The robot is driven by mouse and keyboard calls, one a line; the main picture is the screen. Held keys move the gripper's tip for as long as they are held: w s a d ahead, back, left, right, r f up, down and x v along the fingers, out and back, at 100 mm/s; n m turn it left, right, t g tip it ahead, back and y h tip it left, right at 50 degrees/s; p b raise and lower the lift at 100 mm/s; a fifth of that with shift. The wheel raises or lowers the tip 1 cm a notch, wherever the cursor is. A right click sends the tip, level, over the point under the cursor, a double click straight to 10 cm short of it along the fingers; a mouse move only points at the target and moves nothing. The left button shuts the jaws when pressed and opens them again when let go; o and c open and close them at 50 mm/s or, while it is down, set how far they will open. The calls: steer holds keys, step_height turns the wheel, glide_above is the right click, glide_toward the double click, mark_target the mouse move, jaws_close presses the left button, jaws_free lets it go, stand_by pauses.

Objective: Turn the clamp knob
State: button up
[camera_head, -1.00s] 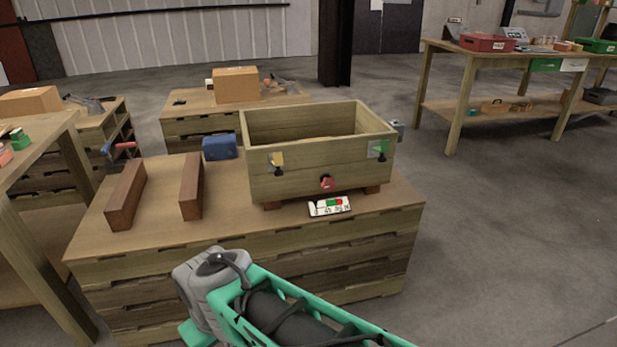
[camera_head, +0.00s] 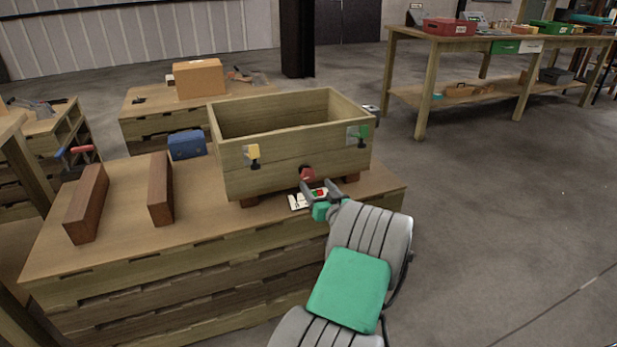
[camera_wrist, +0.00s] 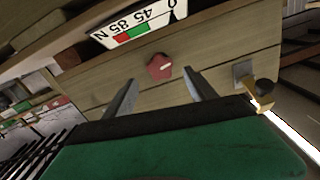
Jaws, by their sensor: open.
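The clamp knob (camera_head: 307,174) is a small red lobed knob low on the front wall of the open wooden box (camera_head: 290,160). It shows as a red star shape in the wrist view (camera_wrist: 160,66). My gripper (camera_head: 320,188) is just in front of the knob and slightly to its lower right in the head view. In the wrist view my gripper (camera_wrist: 161,77) has its two fingers apart, with the knob between and beyond the fingertips. Nothing is held. The white dial plate (camera_wrist: 138,24) with green and red bands lies by the knob, partly covered by my gripper in the head view.
The box front also carries a yellow tag with a black knob (camera_head: 253,155) and a green one (camera_head: 359,135). Two brown wooden blocks (camera_head: 161,188) and a blue case (camera_head: 187,145) stand on the bench left of the box. Open floor lies right.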

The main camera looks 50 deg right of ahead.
mark_target(310, 176)
steer(key=b+x, duration=0.1)
steer(key=x, duration=0.6)
steer(key=shift+w+d, duration=0.1)
steer(key=shift+w, duration=0.2)
steer(key=shift+c, duration=0.3)
steer(key=c, duration=1.3)
steer(key=shift+r+m, duration=0.1)
steer(key=shift+m, duration=0.3)
